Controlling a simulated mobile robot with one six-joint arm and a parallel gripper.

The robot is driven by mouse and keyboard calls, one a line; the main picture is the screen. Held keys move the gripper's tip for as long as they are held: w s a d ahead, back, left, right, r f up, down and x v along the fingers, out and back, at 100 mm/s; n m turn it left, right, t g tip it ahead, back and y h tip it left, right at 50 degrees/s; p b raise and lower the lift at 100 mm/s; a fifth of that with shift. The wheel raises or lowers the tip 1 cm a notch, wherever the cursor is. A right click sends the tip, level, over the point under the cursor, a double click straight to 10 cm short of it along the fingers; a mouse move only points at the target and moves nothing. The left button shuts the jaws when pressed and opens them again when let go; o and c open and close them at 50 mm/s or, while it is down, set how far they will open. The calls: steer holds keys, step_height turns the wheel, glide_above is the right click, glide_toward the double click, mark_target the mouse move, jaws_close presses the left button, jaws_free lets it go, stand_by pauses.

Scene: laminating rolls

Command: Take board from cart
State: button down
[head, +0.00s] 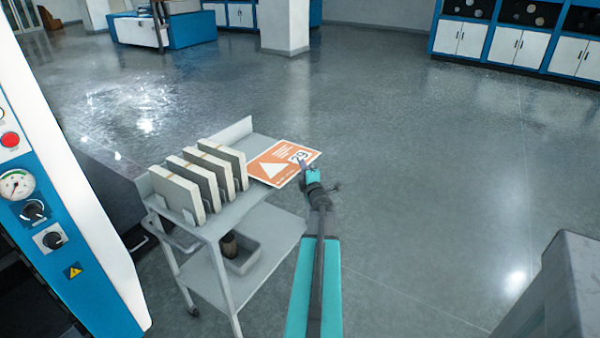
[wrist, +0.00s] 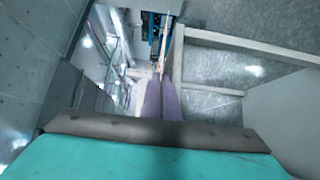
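My gripper (head: 305,167) is at the board's right edge. In the wrist view, the two purple fingers (wrist: 164,88) are close together, with the board (wrist: 162,58) showing as a thin edge-on line between their tips. They appear shut on it. The fingertips are small in the head view.
Several pale thick slabs (head: 200,180) stand upright on the cart's left part. A bin (head: 241,257) with a dark item sits on the lower shelf. A blue and white machine (head: 60,215) stands close at left, and a grey block (head: 560,290) at lower right. The floor beyond is clear.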

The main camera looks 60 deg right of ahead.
step_height(320, 180, up, 8)
steer(key=shift+r+p, duration=0.1)
steer(key=shift+p, duration=0.4)
stand_by(0.5)
